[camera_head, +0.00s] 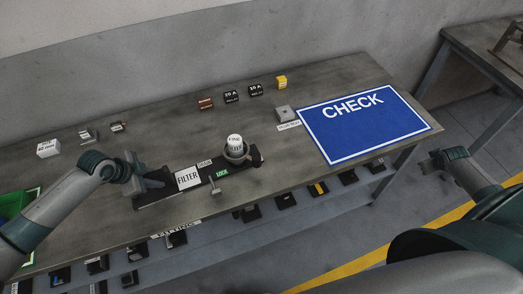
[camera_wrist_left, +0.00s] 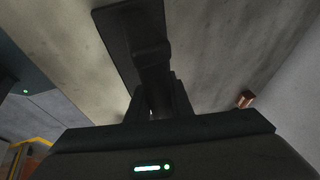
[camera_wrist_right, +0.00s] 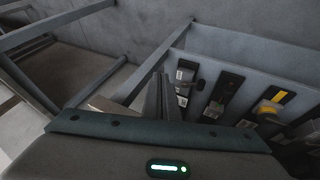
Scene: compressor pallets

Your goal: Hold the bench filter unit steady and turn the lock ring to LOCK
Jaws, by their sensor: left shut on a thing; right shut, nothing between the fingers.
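The bench filter unit (camera_head: 187,178) is a long dark base on the bench with a white FILTER label. At its right end a grey lock ring (camera_head: 237,155) surrounds a white-topped filter (camera_head: 234,141). A small lever (camera_head: 213,187) shows beside a green LOCK label (camera_head: 222,172) and a pale label (camera_head: 204,163) too small to read surely. My left gripper (camera_head: 152,182) is shut on the unit's left end; in the left wrist view its fingers clasp a dark upright part (camera_wrist_left: 152,62). My right gripper (camera_head: 436,162) is shut and empty, beyond the bench's right end, away from the unit.
A blue CHECK mat (camera_head: 350,140) covers the bench's right end, with a small grey block (camera_head: 284,113) beside it. Relay blocks (camera_head: 232,97), a yellow block (camera_head: 281,82) and a white box (camera_head: 48,149) stand toward the back. Several dark items sit on a lower shelf in front.

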